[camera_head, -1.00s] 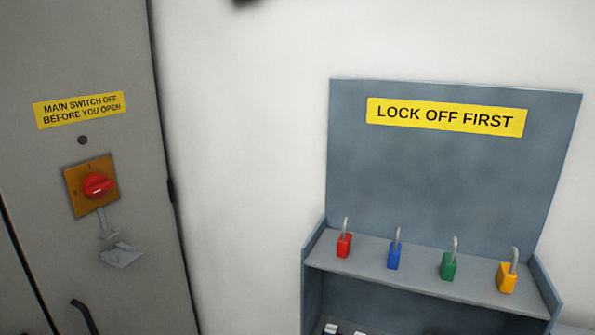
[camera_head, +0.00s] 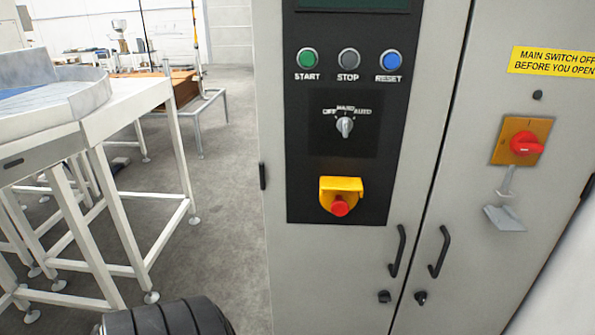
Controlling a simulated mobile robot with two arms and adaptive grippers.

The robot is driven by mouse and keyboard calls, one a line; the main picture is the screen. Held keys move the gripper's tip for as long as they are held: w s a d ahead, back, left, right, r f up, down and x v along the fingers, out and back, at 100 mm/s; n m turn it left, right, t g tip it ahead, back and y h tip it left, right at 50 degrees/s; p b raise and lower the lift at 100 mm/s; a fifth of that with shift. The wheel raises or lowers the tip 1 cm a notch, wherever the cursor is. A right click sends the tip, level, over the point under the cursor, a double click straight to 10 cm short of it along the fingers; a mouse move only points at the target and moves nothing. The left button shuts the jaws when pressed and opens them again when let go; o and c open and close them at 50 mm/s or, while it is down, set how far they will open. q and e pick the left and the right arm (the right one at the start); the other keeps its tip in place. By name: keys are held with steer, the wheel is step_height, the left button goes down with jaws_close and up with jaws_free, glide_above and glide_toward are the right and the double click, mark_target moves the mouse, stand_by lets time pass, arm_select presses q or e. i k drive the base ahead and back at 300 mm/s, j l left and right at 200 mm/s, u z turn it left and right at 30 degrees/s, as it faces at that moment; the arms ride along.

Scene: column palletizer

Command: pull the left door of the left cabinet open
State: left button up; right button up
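The grey cabinet fills the right half of the head view. Its left door (camera_head: 330,262) carries a black control panel and a black vertical handle (camera_head: 397,251) near its right edge, with a small black lock (camera_head: 384,297) below. The right door (camera_head: 480,190) has a matching handle (camera_head: 439,252) and a lock (camera_head: 420,298). A dark seam runs between the doors, and both look shut. A black ribbed part of my own body shows at the bottom edge. Neither gripper is in view.
The panel (camera_head: 345,130) has several buttons, a selector switch and a red emergency stop (camera_head: 340,205) in a yellow shroud. The right door bears a red rotary switch (camera_head: 526,144). A white-framed conveyor (camera_head: 130,105) stands at left. Grey floor (camera_head: 225,180) lies free between them.

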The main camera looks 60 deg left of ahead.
mark_target(327, 271)
steer(key=u, duration=1.5)
steer(key=i+l+u, duration=0.2)
steer(key=i+l, duration=0.05)
